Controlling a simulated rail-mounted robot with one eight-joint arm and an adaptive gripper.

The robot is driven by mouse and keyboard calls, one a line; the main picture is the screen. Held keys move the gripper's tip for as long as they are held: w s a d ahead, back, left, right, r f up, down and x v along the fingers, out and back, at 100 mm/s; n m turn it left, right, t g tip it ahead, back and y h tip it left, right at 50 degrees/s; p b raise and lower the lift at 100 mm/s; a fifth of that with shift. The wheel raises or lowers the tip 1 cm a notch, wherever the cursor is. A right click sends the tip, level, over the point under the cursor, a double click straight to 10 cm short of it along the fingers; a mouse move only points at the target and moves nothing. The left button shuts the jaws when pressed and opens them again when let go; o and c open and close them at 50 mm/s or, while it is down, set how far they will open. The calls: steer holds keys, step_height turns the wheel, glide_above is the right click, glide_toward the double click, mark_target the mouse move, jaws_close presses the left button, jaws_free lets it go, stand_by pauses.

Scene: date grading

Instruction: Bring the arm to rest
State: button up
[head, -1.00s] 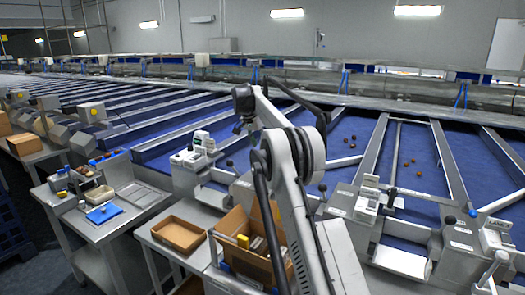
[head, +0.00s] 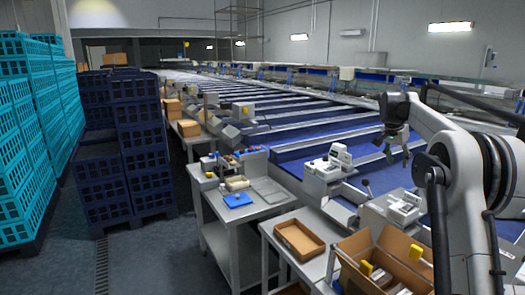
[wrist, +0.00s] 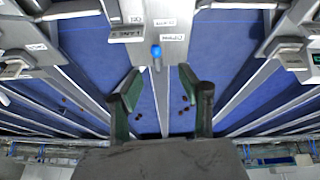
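My arm (head: 455,165) stands at the right of the head view, raised and bent. My gripper (head: 396,150) hangs at its end above the sorting lanes. In the wrist view my gripper (wrist: 159,76) shows two dark green fingers spread wide apart with nothing between them. Blue lane beds (wrist: 228,50) with a few small dark dates (wrist: 186,104) lie beyond the fingers, apart from them.
An open cardboard box (head: 350,270) and a shallow brown tray (head: 300,238) stand below and left of my arm. A steel side table (head: 215,215) holds a blue tray (head: 238,199). Dark blue crates (head: 140,150) and teal crates (head: 25,130) are stacked at left.

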steer(key=s+a+r+n+t+y+b, duration=0.1)
steer(key=s+a+r+n+b, duration=0.15)
steer(key=s+a, duration=0.85)
steer(key=s+a+r+n+t+y+b, duration=0.1)
steer(key=s+a+r+n+t, duration=0.15)
steer(key=s+a, duration=0.8)
steer(key=s+a+f+n, duration=0.2)
steer(key=s+f, duration=0.4)
steer(key=s, duration=0.3)
steer(key=s+a+f+n+t+y+b, duration=0.1)
steer(key=s+a+f, duration=0.4)
steer(key=s, duration=0.5)
steer(key=s+a+f+n+y+b, duration=0.1)
steer(key=s+a+f+n, duration=0.2)
steer(key=s+f, duration=0.4)
steer(key=s, duration=0.3)
steer(key=shift+s+a+t, duration=0.15)
steer(key=shift+s+t, duration=0.05)
steer(key=shift+t, duration=0.15)
steer(key=shift+o, duration=0.2)
